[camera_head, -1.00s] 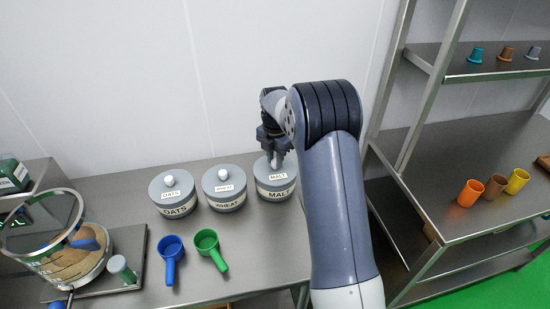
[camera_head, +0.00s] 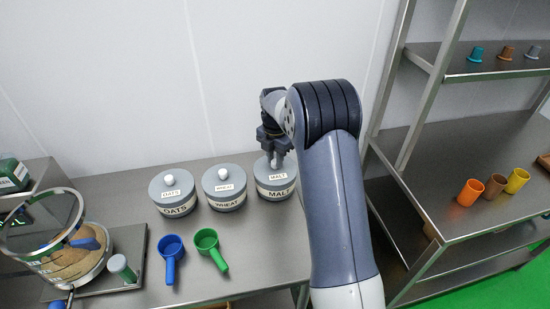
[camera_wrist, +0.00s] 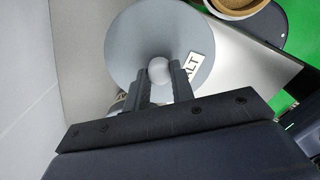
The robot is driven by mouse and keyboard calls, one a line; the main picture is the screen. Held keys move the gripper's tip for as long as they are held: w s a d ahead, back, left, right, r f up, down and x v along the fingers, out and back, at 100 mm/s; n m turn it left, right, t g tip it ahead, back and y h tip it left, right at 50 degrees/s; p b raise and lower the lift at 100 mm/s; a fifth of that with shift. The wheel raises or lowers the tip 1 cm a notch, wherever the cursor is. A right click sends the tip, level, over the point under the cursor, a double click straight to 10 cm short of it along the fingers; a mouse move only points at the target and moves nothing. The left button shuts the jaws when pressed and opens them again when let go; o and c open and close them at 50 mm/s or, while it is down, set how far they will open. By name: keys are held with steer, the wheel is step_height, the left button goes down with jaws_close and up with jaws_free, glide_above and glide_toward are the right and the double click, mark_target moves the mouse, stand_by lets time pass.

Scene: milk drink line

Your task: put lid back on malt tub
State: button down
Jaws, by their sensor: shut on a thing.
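The malt tub (camera_head: 277,192) stands on the steel table at the right end of a row of grey tubs. Its grey lid (camera_head: 266,175) with a MALT label lies on top of it, level as far as I can see. My gripper (camera_head: 276,160) is over the lid and shut on its white knob. In the wrist view the knob (camera_wrist: 159,70) sits between the two fingers of my gripper (camera_wrist: 160,82), and the round lid (camera_wrist: 150,35) fills the area beyond. The fingers hide part of the lid's near side and most of the tub.
The wheat tub (camera_head: 226,197) stands close on the left, with the oats tub (camera_head: 175,205) beyond it, both lidded. A blue scoop (camera_head: 171,255) and a green scoop (camera_head: 209,246) lie in front. A steel shelf rack (camera_head: 420,110) with cups stands at the right.

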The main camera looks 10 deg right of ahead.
steer(key=c, duration=0.7)
jaws_free()
steer(key=shift+o, duration=0.2)
steer(key=shift+r, duration=0.1)
steer(key=shift+r+p, duration=2.35)
steer(key=shift+r, duration=1.05)
steer(key=shift+c, duration=0.4)
jaws_close()
